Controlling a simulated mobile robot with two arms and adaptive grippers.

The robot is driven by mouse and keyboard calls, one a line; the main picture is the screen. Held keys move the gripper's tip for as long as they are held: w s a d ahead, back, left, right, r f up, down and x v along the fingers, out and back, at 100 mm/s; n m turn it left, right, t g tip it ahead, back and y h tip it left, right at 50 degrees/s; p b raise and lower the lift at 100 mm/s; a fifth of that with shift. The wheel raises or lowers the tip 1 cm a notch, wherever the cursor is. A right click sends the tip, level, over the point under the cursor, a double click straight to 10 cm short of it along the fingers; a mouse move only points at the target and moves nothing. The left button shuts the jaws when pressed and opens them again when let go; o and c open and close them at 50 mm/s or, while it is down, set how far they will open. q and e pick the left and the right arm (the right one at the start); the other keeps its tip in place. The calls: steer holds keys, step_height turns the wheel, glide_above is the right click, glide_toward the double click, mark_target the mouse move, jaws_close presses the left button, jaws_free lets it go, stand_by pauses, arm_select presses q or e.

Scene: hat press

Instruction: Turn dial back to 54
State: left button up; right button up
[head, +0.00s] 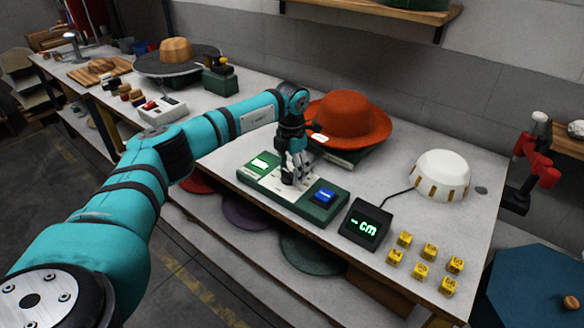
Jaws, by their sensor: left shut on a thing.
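A green control box (327,212) sits on the grey-white bench. It has a pale lit key (259,163) at its left end, a light plate in the middle and a blue button (325,195) at its right end. My left gripper (290,181) points down over the middle plate and is shut on the dial there; the gripper hides the dial, so its setting cannot be read. A small black display (366,223) to the right of the box shows green "-- cm", with no number. My right gripper is out of view.
An orange-red hat (348,119) stands close behind my left gripper. A white domed device (440,175) is cabled to the display. Several yellow cubes (421,270) lie near the front right.

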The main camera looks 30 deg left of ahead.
arm_select(q)
steer(key=n, duration=0.2)
steer(key=n+p, duration=0.1)
steer(key=n, duration=0.1)
steer(key=shift+w+a+r+n, duration=0.1)
steer(key=shift+a+r+n, duration=0.1)
steer(key=shift+n, duration=0.2)
steer(key=shift+f, duration=0.1)
steer(key=o, duration=1.2)
step_height(320, 180, up, 12)
stand_by(0.5)
